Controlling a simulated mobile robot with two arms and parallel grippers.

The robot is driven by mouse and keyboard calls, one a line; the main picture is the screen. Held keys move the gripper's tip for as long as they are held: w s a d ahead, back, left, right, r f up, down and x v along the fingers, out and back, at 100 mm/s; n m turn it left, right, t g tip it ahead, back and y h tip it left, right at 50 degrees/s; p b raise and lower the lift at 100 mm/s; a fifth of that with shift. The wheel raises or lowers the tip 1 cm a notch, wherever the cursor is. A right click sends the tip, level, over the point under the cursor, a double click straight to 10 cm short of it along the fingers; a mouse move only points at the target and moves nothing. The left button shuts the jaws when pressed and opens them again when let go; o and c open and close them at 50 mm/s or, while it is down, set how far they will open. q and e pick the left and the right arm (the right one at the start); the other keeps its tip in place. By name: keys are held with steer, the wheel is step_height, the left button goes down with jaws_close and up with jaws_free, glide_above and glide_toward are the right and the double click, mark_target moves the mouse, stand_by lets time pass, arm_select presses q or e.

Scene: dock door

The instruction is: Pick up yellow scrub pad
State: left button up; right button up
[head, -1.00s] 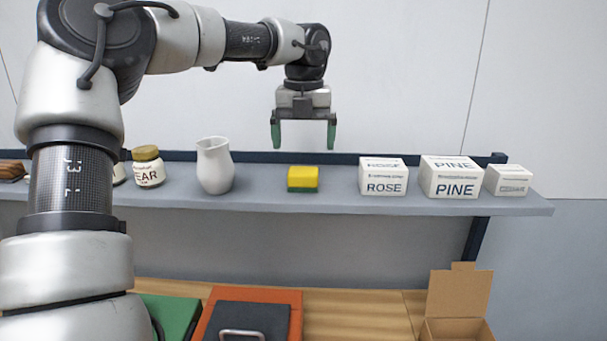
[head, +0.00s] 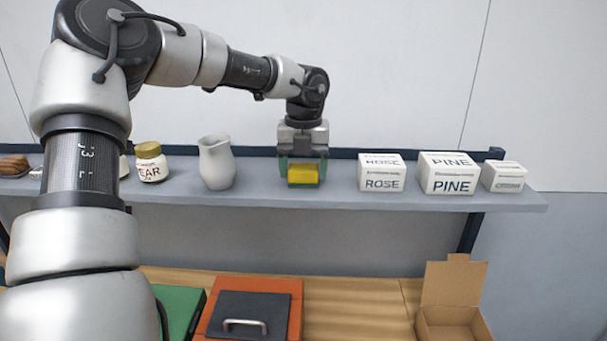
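The yellow scrub pad (head: 303,175), with a green underside, sits on the grey shelf (head: 260,195) in the head view. My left gripper (head: 303,172) points down over it from above. Its green fingers stand at the pad's left and right sides with no clear gap, and look shut on it. The pad still appears to rest on the shelf; its top is partly hidden by the gripper. My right gripper is not in view.
A white pitcher (head: 216,164) stands left of the pad, and a jar (head: 150,163) farther left. White boxes marked ROSE (head: 382,173) and PINE (head: 447,175) stand to the right. Below are an orange case (head: 285,295) and an open cardboard box (head: 452,285).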

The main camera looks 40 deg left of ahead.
mark_target(303, 166)
arm_select(q)
steer(key=c, duration=0.5)
steer(key=shift+r, duration=0.1)
steer(key=shift+r, duration=0.3)
step_height(303, 166, up, 9)
steer(key=b, duration=0.3)
steer(key=shift+r, duration=0.15)
steer(key=shift+o, duration=1.2)
steer(key=shift+c, duration=1)
